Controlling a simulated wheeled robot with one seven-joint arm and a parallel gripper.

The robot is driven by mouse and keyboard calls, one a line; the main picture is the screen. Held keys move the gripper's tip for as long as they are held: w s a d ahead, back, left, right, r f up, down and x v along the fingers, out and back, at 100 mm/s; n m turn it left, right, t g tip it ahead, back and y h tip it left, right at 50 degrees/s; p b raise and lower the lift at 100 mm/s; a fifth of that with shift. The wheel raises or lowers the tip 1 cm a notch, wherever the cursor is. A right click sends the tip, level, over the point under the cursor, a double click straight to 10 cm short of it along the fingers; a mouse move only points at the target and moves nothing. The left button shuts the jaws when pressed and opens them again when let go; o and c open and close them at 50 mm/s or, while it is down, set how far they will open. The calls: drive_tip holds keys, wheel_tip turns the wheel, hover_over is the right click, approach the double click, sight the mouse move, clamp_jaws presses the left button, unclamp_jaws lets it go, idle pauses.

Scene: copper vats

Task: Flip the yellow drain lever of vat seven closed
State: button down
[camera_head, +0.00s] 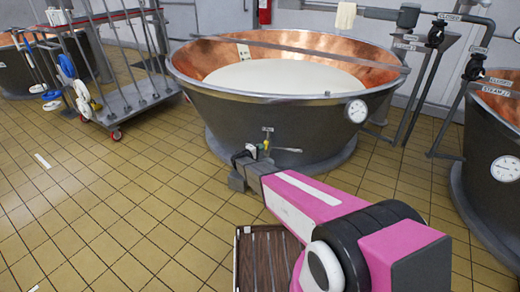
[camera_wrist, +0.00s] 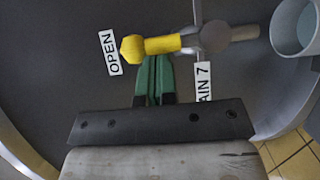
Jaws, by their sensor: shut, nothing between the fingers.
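The vat (camera_head: 230,112), grey outside and copper inside, holds white liquid. Its yellow drain lever (camera_wrist: 150,46) lies across the wrist view, tip to the left beside the OPEN label (camera_wrist: 110,52). A partly hidden label (camera_wrist: 204,85) reading "AIN 7" is to the right. The lever shows small and yellow in the head view (camera_head: 266,145). My gripper (camera_wrist: 154,60) has green fingers, shut together and empty, with their tips right at the lever's lower edge in the wrist view. I cannot tell whether they touch it. In the head view my gripper is at the vat's front.
A grey pipe end (camera_wrist: 296,28) is at the right of the wrist view. A wheeled rack (camera_head: 130,95) stands left of the vat, and another vat (camera_head: 485,165) is at the right. A slatted brown crate (camera_head: 262,262) is below my arm.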

drive_tip(key=shift+s+d+r+m+y, duration=0.1)
drive_tip(key=shift+d+r+m+y, duration=0.2)
drive_tip(key=shift+m, duration=0.2)
drive_tip(key=s+d+f+m+g+y, duration=0.1)
drive_tip(key=d+f+m+y, duration=0.2)
drive_tip(key=d+m+y, duration=0.4)
drive_tip(key=m+y, duration=0.2)
drive_tip(key=shift+s+d+m+y, duration=0.2)
drive_tip(key=shift+s+m+y, duration=0.1)
drive_tip(key=shift+s+m, duration=0.1)
idle(0.7)
drive_tip(key=shift+d, duration=0.2)
idle(0.5)
drive_tip(key=w+r+v, duration=0.1)
drive_tip(key=r+v, duration=0.1)
drive_tip(key=v, duration=1.1)
drive_tip(key=shift+w+r, duration=0.2)
drive_tip(key=shift+w, duration=0.1)
drive_tip(key=shift+d, duration=0.15)
